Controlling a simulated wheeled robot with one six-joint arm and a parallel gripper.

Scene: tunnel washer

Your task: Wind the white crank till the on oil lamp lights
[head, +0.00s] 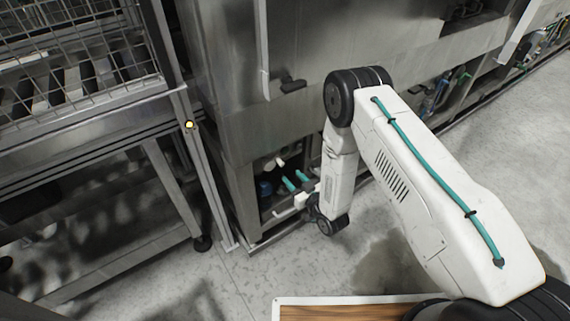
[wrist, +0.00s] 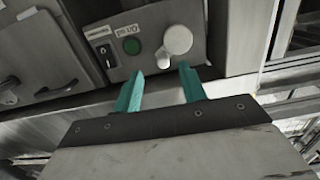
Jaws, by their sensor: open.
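The white crank (wrist: 178,40) is on a grey control panel in the wrist view, with a round end at upper right and a smaller end at lower left. A dull green round lamp (wrist: 131,46) sits left of it under a small label I cannot read surely; it does not look bright. My gripper (wrist: 160,71) is open, its two teal fingers pointing at the panel just below the crank, with nothing between them. In the head view my gripper (head: 294,180) reaches into a low recess of the machine, where a small white part, probably the crank (head: 280,162), shows.
A black switch (wrist: 105,56) is left of the lamp on the panel (wrist: 150,22). A metal rack with wire baskets (head: 80,75) stands at the left. A wood-topped surface (head: 345,309) is at the bottom. The floor (head: 235,275) before the recess is clear.

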